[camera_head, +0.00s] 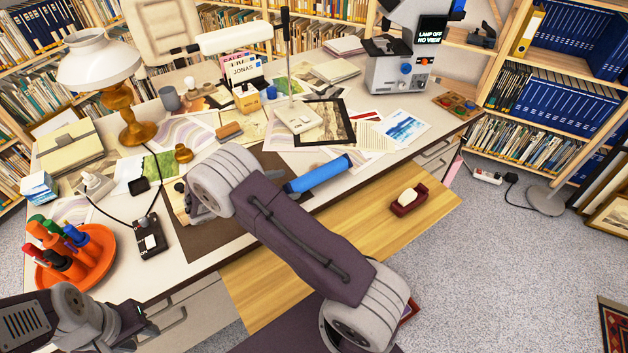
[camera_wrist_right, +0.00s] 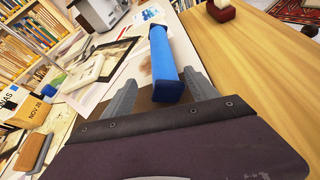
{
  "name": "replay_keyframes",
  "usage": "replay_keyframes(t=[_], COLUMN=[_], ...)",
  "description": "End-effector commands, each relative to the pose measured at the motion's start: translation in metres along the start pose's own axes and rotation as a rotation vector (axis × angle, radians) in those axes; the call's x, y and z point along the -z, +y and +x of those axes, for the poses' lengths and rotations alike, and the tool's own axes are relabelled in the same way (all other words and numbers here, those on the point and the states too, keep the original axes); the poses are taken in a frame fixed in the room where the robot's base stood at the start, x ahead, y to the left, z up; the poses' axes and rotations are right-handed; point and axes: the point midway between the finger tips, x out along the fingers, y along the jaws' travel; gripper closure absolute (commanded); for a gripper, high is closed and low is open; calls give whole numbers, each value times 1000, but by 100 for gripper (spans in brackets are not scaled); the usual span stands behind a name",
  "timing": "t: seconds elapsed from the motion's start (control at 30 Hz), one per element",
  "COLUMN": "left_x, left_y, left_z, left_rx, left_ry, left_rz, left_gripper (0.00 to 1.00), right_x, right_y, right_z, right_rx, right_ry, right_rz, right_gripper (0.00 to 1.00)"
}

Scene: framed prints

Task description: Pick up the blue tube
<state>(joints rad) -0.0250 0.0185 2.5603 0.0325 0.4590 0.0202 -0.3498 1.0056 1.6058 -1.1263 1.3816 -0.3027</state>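The blue tube (camera_head: 320,174) lies near the desk's front edge, partly over the brown desk mat (camera_head: 199,240). In the right wrist view the blue tube (camera_wrist_right: 163,60) points away from me, its near end by my fingers. My right gripper (camera_wrist_right: 162,88) is open, one finger on each side of that near end, with a visible gap on the left. Whether a finger touches it I cannot tell. In the head view my right forearm hides most of this gripper. My left gripper (camera_head: 140,325) is low at the left, away from the tube; its finger opening is unclear.
A light wood surface (camera_head: 372,222) with a dark red holder (camera_head: 408,199) lies in front of the desk. A black-framed picture (camera_head: 325,122) and loose papers lie behind the tube. An orange pen tray (camera_head: 75,262), a lamp (camera_head: 125,105) and a grey machine (camera_head: 397,70) stand around.

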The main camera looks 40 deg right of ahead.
Motion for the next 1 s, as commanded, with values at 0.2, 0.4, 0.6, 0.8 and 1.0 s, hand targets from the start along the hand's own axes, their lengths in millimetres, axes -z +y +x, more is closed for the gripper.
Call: replay_keyframes(t=[0.2, 0.4, 0.6, 0.8, 1.0], left_x=[0, 0, -1, -1, -1], left_y=[0, 0, 0, 0, 0], left_z=[3, 6, 8, 8, 8], left_rx=[0, 0, 0, 0, 0], left_ry=[0, 0, 0, 0, 0], left_rz=[0, 0, 0, 0, 0], left_gripper=[64, 64, 64, 64, 64], right_x=[0, 2, 4, 5, 6], right_y=[-2, -8, -11, -11, -12], right_z=[32, 54, 82, 85, 85], right_rx=[3, 6, 7, 6, 8], right_ry=[-1, -2, 1, 3, 3], right_rz=[0, -1, -3, -6, -9], right_gripper=[34, 34, 34, 34, 72])
